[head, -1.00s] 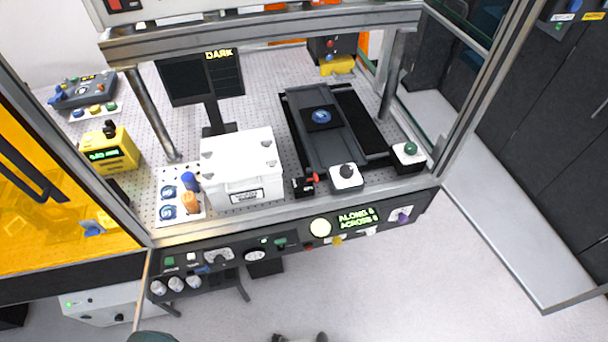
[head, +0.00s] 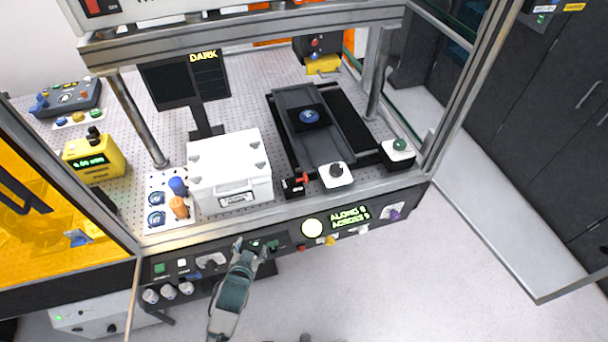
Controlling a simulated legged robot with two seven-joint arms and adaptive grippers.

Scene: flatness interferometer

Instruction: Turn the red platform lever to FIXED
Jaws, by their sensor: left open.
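The red platform lever (head: 303,178) sticks out of a small black block (head: 291,188) at the front of the dark sliding platform (head: 318,148), between the white box and a white pad with a black knob. Its label is too small to read. My left gripper (head: 251,246) is open and empty, over the front control panel, below and left of the lever and apart from it. It hides part of the panel. My right gripper does not show.
A white box (head: 230,172) stands left of the lever. The black-knob pad (head: 336,174) is close on its right. The frame's metal front rail (head: 290,216) runs between my gripper and the lever. A lit readout (head: 349,216) is on the front panel.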

